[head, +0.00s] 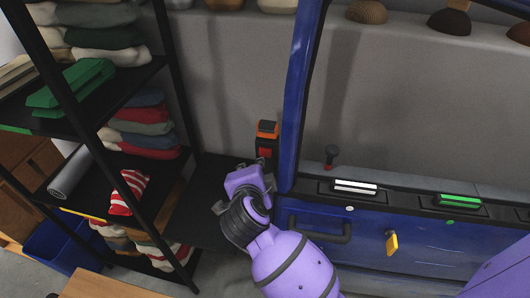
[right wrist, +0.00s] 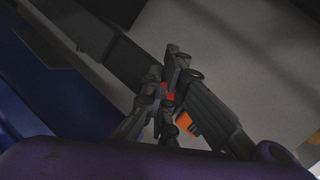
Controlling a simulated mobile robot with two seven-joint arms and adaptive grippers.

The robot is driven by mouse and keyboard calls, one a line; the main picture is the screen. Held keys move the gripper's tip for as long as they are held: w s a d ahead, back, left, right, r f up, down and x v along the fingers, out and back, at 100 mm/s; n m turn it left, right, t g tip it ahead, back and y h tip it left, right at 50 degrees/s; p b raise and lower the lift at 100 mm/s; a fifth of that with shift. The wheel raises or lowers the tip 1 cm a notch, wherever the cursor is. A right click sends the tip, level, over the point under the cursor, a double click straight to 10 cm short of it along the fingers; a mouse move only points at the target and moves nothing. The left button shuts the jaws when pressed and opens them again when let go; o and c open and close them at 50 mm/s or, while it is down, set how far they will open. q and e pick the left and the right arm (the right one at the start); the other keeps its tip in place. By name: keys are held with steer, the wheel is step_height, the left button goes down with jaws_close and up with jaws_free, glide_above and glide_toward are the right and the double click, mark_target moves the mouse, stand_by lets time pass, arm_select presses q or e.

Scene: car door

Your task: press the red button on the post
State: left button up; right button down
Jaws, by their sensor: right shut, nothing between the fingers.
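The dark post (head: 276,142) stands just left of the blue car door frame in the head view. It has an orange cap (head: 267,128) and a red button (head: 265,152) on its face. My right gripper (head: 263,165) is shut and empty, its tips at the lower part of the red button; I cannot tell whether they touch it. In the right wrist view the shut fingers (right wrist: 172,72) lie in front of the post, with a bit of red (right wrist: 168,92) showing between them and the orange cap (right wrist: 187,123) beside them. My left gripper is out of view.
The blue car door (head: 370,235) is close on the right, with a dark handle (head: 325,232), switches and a yellow tag (head: 391,243). A black shelf rack (head: 165,60) with folded cloths stands on the left. A grey wall is behind.

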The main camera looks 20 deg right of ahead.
stand_by(0.4)
stand_by(1.0)
steer(key=shift+w+d+p, duration=0.25)
steer(key=shift+w+p, duration=0.15)
steer(key=shift+p, duration=0.2)
steer(key=shift+w+d+p, duration=0.35)
steer(key=shift+w+p, duration=0.05)
steer(key=shift+w, duration=0.05)
stand_by(0.8)
steer(key=shift+s, duration=0.1)
steer(key=shift+s+a+p, duration=0.55)
steer(key=shift+s+p, duration=0.1)
steer(key=shift+s, duration=0.05)
